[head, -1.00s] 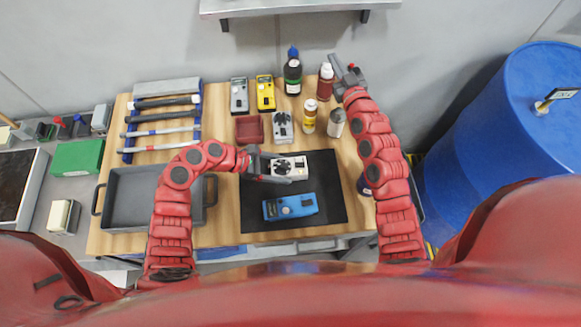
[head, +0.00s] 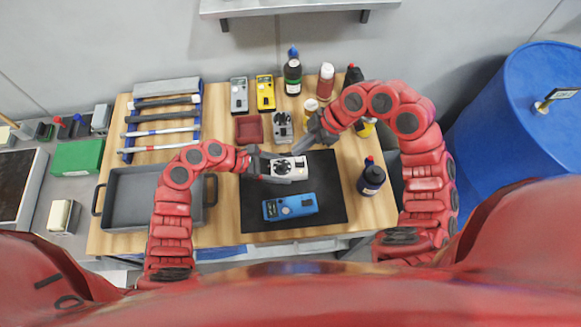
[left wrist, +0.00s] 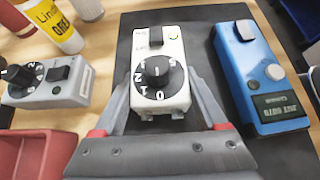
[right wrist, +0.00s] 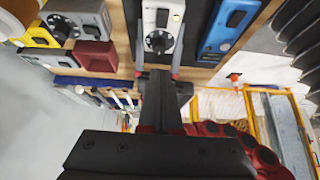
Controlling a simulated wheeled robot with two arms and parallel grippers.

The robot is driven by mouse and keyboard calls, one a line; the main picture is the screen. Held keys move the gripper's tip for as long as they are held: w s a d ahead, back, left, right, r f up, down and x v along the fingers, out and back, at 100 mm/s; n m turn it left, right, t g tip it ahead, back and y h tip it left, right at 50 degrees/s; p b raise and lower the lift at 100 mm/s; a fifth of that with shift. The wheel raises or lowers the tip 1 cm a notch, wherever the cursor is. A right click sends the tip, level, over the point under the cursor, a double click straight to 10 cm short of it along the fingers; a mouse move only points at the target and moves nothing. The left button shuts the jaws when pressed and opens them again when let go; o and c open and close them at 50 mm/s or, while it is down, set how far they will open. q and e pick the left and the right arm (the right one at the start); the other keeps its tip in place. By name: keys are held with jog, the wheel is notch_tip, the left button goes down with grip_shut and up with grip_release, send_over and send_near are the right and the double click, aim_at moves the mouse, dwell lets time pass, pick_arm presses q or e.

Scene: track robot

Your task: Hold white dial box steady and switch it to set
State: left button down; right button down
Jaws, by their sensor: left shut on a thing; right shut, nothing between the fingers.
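The white dial box (head: 292,167) lies on the black mat (head: 331,220). It has a black round dial (left wrist: 157,78) with numbers and a black switch (left wrist: 160,33) at its far end. My left gripper (head: 277,170) is shut on the box, with one finger along each side near the dial end, as the left wrist view (left wrist: 155,92) shows. My right gripper (head: 299,149) is shut and empty, just beyond the box from the head camera. The right wrist view shows the white box (right wrist: 160,14) ahead of the shut right fingers (right wrist: 157,75). I cannot tell the switch setting.
A blue dial box (head: 290,206) lies on the mat beside the white one. A grey dial box (head: 283,127), a dark red tray (head: 249,129) and several bottles stand behind. A dark bottle (head: 371,180) stands at the right. A grey pan (head: 130,197) is at the left.

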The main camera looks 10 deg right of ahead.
jog(key=shift+w+f, duration=0.1)
jog(key=shift+f, duration=2.75)
jog(key=shift+f, duration=0.15)
jog(key=shift+f, duration=0.7)
jog(key=shift+r, duration=3.05)
pick_arm(q)
grip_release()
